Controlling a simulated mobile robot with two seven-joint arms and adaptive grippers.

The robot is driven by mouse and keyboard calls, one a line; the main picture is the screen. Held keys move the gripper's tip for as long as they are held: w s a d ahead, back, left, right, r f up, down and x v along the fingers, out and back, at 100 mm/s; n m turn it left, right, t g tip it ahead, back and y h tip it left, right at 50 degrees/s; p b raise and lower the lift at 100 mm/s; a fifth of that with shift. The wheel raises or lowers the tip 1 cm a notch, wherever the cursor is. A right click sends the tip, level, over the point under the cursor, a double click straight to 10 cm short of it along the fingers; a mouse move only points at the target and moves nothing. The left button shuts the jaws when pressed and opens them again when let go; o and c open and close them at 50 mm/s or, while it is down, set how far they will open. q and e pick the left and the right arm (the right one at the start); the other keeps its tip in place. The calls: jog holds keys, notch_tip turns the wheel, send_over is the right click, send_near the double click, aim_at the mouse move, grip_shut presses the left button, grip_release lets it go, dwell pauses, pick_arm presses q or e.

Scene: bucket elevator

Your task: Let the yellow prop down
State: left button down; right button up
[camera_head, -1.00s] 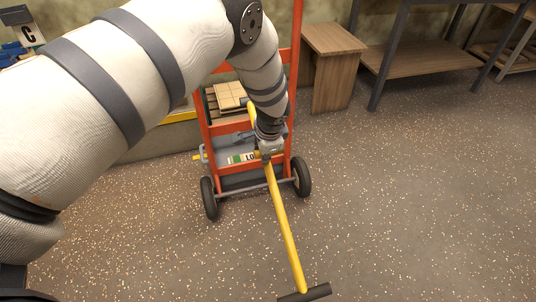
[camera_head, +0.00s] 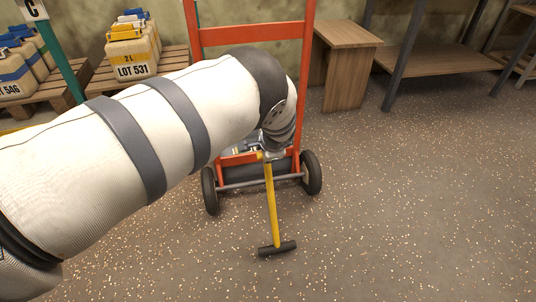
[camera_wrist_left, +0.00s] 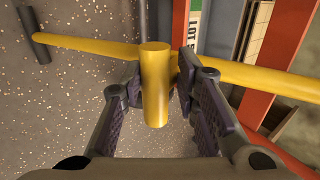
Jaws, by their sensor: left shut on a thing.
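The yellow prop (camera_head: 273,210) is a long yellow bar with a black crosswise foot (camera_head: 277,248). It extends from the orange hand truck (camera_head: 306,60) toward the front, and the foot appears near or on the floor; contact is unclear. In the left wrist view, a short yellow handle (camera_wrist_left: 155,95) sticks out across the prop's bar (camera_wrist_left: 95,46). My left gripper (camera_wrist_left: 157,90) has a finger on each side of this handle and is shut on it. In the head view my left arm hides much of the truck and most of the gripper.
Black wheels (camera_head: 311,173) flank the truck's base. Yellow and white containers (camera_head: 131,50) stand on a pallet at the back left. A wooden stand (camera_head: 346,65) and a shelf rack (camera_head: 435,62) are behind on the right. The speckled floor at right is clear.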

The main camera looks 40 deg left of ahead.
pick_arm(q)
jog(key=shift+d+f, duration=0.2)
jog(key=shift+f, duration=0.55)
jog(key=c, duration=1.4)
grip_release()
jog(key=shift+w+f, duration=0.1)
jog(key=shift+o, duration=0.2)
jog(key=shift+f, duration=0.1)
jog(key=shift+a, duration=0.15)
jog(key=shift+a, duration=0.15)
jog(key=v, duration=1.2)
jog(key=shift+r, duration=0.25)
